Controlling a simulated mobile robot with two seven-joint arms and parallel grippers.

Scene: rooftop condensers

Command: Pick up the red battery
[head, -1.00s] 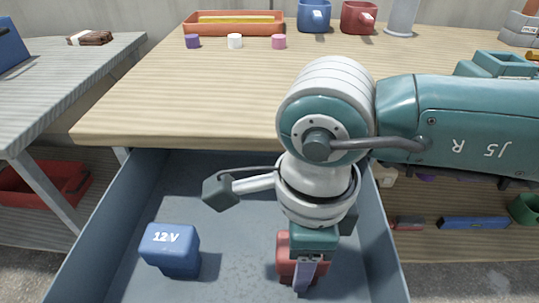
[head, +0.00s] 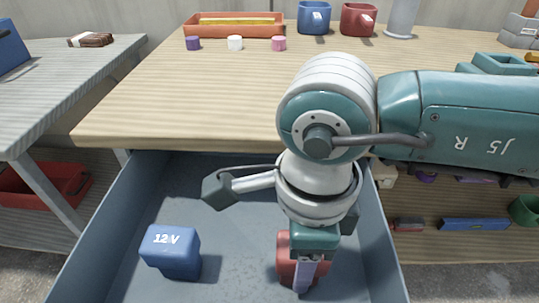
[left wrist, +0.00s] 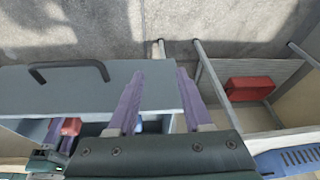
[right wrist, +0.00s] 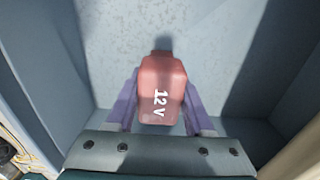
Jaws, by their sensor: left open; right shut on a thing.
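The red battery (right wrist: 161,85) is marked 12V and is in the blue-grey drawer (head: 230,190). My right gripper (right wrist: 160,108) is shut on it, with one purple finger on each side. In the head view the red battery (head: 284,262) is partly hidden behind my right gripper (head: 303,275). I cannot tell whether it touches the drawer floor. My left gripper (left wrist: 155,85) is open and empty, above the drawer front. The red battery (left wrist: 70,127) also shows small at the left of the left wrist view.
A blue 12V battery (head: 170,250) stands in the drawer, left of the red one. Drawer walls surround both. The wooden table (head: 200,90) behind holds an orange tray (head: 198,29), a blue mug (head: 314,17), a red mug (head: 359,17) and small caps. A red bin (head: 40,190) sits lower left.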

